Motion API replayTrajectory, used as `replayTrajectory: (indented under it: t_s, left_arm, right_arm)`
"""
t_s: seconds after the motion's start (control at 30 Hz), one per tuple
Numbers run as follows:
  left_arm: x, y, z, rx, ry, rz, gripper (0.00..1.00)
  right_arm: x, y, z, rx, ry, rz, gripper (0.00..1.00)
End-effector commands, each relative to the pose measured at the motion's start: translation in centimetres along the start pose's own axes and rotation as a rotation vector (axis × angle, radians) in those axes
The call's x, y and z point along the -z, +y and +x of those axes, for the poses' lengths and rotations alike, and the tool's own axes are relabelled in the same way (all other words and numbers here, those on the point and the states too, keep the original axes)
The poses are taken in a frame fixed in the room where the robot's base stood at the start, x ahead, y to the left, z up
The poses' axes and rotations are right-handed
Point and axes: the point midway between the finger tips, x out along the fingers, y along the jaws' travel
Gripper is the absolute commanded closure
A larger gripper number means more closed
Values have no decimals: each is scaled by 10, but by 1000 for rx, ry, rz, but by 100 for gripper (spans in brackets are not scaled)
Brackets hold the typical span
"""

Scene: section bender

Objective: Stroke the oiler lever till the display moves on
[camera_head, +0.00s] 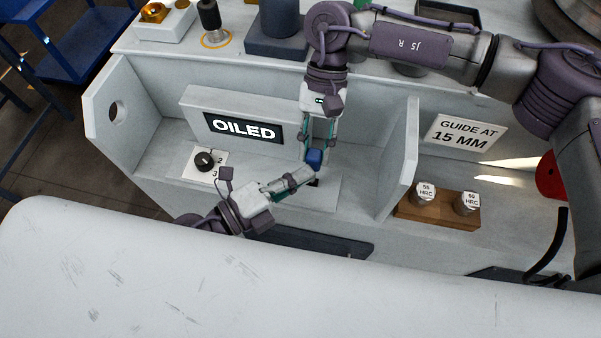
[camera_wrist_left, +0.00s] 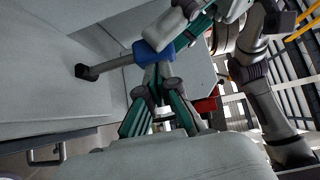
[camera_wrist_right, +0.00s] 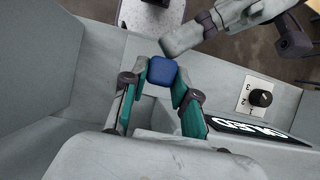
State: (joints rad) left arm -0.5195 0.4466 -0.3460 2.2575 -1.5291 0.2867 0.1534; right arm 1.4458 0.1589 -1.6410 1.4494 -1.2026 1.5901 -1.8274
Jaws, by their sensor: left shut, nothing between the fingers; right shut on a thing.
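The oiler lever's blue knob (camera_head: 314,158) sits in front of the panel. The left wrist view shows the knob (camera_wrist_left: 153,52) on a grey rod (camera_wrist_left: 112,65) coming out of a dark slot. My right gripper (camera_head: 317,150) is shut on the knob; the right wrist view shows the knob (camera_wrist_right: 162,71) between its fingertips. My left gripper (camera_head: 308,174) is shut and empty, its tips close beside the knob; whether they touch it I cannot tell. The display (camera_head: 240,129) reads "OILED" in white on black. The lever's base is largely hidden by my grippers.
A black selector knob (camera_head: 205,160) on a numbered plate is left of the lever. A sign (camera_head: 465,135) reads "GUIDE AT 15 MM".

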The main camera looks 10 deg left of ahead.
Motion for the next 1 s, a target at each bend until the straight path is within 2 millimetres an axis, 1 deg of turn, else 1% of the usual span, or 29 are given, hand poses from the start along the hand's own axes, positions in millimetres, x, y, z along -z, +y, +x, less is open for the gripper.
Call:
replayTrajectory:
  t_s: [0.23, 0.43, 0.47, 0.6, 0.87, 1.0]
  left_arm:
    - [-11, -2, 10, 2, -2, 4, 100]
    - [-13, -3, 10, 4, -9, 4, 100]
    - [-13, -3, 10, 5, -10, 5, 100]
    - [-13, -3, 10, 4, -9, 4, 100]
    - [-11, -2, 10, 2, -4, 2, 100]
    - [-10, -2, 10, 1, -2, 1, 100]
  right_arm:
    - [-1, 0, 1, -1, -2, -1, 100]
    - [-3, -1, 2, -2, -9, -5, 100]
    - [-4, -1, 2, -2, -9, -5, 70]
    - [-3, -1, 2, -3, -8, -5, 46]
    - [-1, 0, 1, -1, -3, -2, 46]
    - [-4, 0, -6, 0, -1, -1, 46]
